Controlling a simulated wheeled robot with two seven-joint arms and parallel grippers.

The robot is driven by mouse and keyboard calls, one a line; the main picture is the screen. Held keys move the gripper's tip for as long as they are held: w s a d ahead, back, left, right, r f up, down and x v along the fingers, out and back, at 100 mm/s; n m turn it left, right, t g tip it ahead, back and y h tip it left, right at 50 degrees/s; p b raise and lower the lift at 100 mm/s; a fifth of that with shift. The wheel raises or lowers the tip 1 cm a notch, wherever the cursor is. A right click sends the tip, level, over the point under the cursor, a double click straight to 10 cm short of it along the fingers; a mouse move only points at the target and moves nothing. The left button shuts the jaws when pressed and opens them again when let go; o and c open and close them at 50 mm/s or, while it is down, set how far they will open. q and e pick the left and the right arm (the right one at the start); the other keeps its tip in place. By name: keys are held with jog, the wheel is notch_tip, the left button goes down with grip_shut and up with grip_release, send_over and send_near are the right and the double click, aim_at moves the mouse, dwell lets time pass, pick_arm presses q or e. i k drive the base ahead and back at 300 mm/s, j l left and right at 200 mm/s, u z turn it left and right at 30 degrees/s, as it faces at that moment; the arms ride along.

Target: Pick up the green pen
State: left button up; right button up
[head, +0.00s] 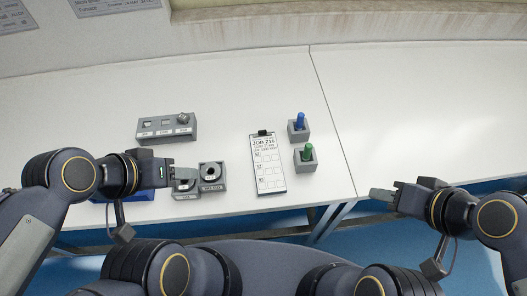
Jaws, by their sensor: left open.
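The green pen (308,153) stands upright in a small grey holder block (306,164) on the white table, right of the clipboard. My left gripper (190,170) is at the table's front left, over or beside a small grey block with a round part, well left of the green pen. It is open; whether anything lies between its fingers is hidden. My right gripper (378,193) is near the table's front edge, right of and nearer than the green pen. Its fingers are seen side-on, so their opening does not show.
A blue pen (299,120) stands in another grey holder behind the green one. A clipboard (268,168) with a printed sheet lies left of them. A grey panel (166,128) and a grey round-topped block (211,176) stand further left. The table's right part is clear.

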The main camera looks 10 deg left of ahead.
aim_at(309, 147)
jog(key=l+u, duration=0.2)
jog(key=u, duration=0.2)
jog(key=l+u, duration=0.45)
jog(key=u, duration=0.3)
jog(key=l+u, duration=0.2)
jog(key=u, duration=0.15)
jog(key=k+j, duration=0.05)
